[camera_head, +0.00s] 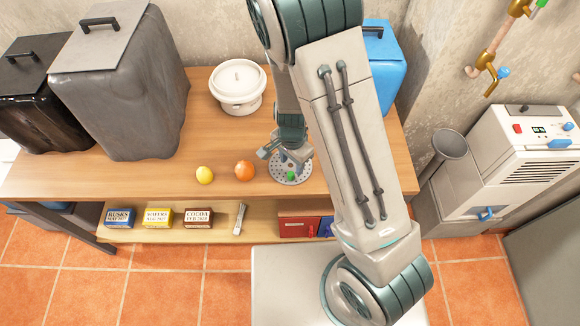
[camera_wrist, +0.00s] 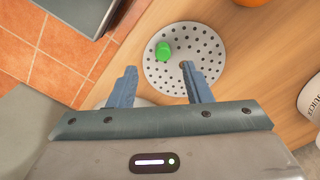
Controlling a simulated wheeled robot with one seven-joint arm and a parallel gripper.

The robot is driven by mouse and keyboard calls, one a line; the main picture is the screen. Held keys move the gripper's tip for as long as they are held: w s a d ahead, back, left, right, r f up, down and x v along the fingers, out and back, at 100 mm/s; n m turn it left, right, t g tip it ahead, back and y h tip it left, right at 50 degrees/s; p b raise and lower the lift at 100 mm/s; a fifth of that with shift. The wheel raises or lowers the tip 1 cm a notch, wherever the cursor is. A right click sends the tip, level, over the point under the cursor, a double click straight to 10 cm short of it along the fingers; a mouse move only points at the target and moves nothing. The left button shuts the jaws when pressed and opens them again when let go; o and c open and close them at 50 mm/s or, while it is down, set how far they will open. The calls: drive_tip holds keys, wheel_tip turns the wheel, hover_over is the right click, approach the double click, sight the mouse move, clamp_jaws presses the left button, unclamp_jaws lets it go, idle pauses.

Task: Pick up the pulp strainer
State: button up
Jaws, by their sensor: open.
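The pulp strainer appears to be the round, pale grey disc (camera_head: 280,176) full of small holes, lying on the wooden table near its front edge. In the wrist view the disc (camera_wrist: 205,45) bears a green knob (camera_wrist: 163,52), off its middle. My gripper (camera_head: 287,158) is at the disc, with its fingers pointing down toward it. In the wrist view my gripper (camera_wrist: 159,68) is open and empty. Its right fingertip overlaps the disc in the picture, and its left one shows by the disc's edge. I cannot tell whether either touches it.
An orange (camera_head: 244,171) and a lemon (camera_head: 204,175) lie left of the disc. A white lidded pot (camera_head: 238,92) stands behind. Dark lidded bins (camera_head: 120,85) fill the table's left, and a blue container (camera_head: 384,65) stands at back right. Small boxes (camera_head: 158,218) sit on the lower shelf.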

sight(291, 173)
drive_tip(key=shift+w+f, duration=0.15)
drive_tip(key=shift+f, duration=1.6)
drive_tip(key=shift+w+f, duration=0.1)
drive_tip(key=shift+f, duration=1.6)
clamp_jaws()
